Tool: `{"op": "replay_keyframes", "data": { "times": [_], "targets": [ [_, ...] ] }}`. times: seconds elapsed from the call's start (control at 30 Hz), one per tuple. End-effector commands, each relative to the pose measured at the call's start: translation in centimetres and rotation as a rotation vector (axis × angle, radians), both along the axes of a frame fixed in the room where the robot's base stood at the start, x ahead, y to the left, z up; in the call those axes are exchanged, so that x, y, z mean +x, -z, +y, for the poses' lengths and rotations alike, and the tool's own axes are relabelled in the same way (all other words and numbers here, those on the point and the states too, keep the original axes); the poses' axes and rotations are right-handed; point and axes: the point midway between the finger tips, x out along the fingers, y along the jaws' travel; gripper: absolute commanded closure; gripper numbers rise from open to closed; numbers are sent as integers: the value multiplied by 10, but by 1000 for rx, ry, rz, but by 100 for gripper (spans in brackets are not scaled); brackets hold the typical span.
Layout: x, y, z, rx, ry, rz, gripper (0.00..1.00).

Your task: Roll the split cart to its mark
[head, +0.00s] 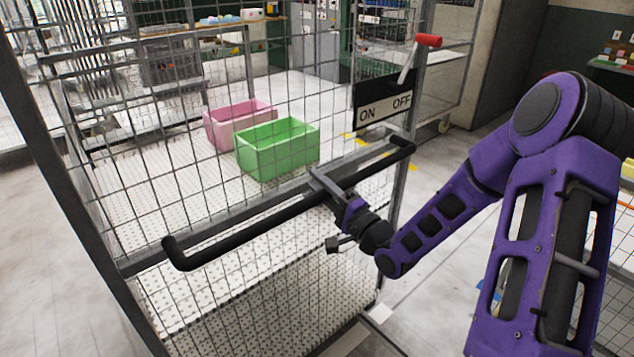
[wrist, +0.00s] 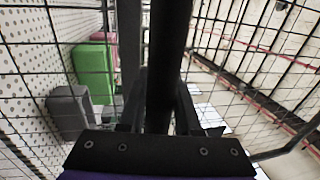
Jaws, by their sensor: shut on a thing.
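The cart (head: 62,165) is a tall wire-mesh cage with a dotted white deck, filling the left and middle of the head view. A black push handle (head: 240,232) runs across its near side; it also shows upright in the wrist view (wrist: 170,40). My gripper (head: 328,186) is shut on the handle right of its middle, with the fingers on either side of the bar in the wrist view (wrist: 160,105). An ON/OFF plate (head: 383,108) with a red-tipped lever (head: 428,41) is at the cart's right post. I cannot pick out the mark with certainty.
Behind the mesh are a pink bin (head: 226,124) and a green bin (head: 277,150); a grey bin (wrist: 68,112) shows in the wrist view. Yellow floor lines (head: 372,181) show beyond the cart. A shelf with small coloured items (head: 615,55) is far right. Floor at left (head: 40,270) is clear.

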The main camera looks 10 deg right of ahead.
Motion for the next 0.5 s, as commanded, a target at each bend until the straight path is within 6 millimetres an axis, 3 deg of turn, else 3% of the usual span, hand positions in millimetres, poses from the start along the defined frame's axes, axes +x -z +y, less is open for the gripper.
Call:
{"op": "replay_keyframes", "data": {
  "times": [0.43, 0.47, 0.5],
  "targets": [
    [0, 0, -1, 1, 2, -1, 100],
    [0, 0, -1, 1, 2, -1, 62],
    [0, 0, -1, 0, 2, -1, 55]
  ]
}}
